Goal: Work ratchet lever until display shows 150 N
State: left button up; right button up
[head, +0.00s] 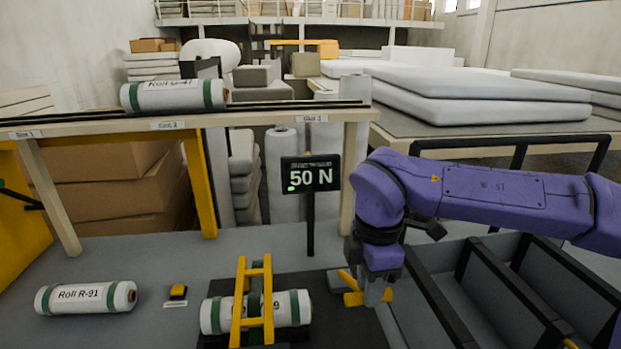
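The display (311,175) stands on a post behind the work surface and reads 50 N. A white roll with green bands (289,309) lies on a dark base under a yellow frame (240,303). The yellow ratchet lever (351,290) is right of the roll. My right gripper (375,297) points down at the lever, close to it or touching it. Its fingers are small and partly hidden, so I cannot tell whether they are shut on the lever. My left gripper is not in view.
Roll R-91 (86,298) lies at the left of the surface, beside a small yellow-and-black item (178,292). Another roll (173,95) rests on the slotted rack (200,120) above. A grey divided bin (470,290) stands at the right.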

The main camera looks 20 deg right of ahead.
jog(key=shift+s+f+b, duration=1.55)
jog(key=shift+f+b, duration=2.15)
jog(key=shift+b, duration=0.05)
jog(key=w+r+p, duration=0.1)
jog(key=r+p, duration=0.2)
jog(key=w+r+p, duration=0.1)
jog(key=r+p, duration=0.1)
jog(key=r, duration=0.2)
jog(key=w+r+p, duration=0.1)
jog(key=r+p, duration=0.2)
jog(key=shift+w+r+p, duration=0.1)
jog(key=shift+r+p, duration=0.2)
jog(key=shift+r, duration=0.1)
jog(key=shift+f, duration=0.2)
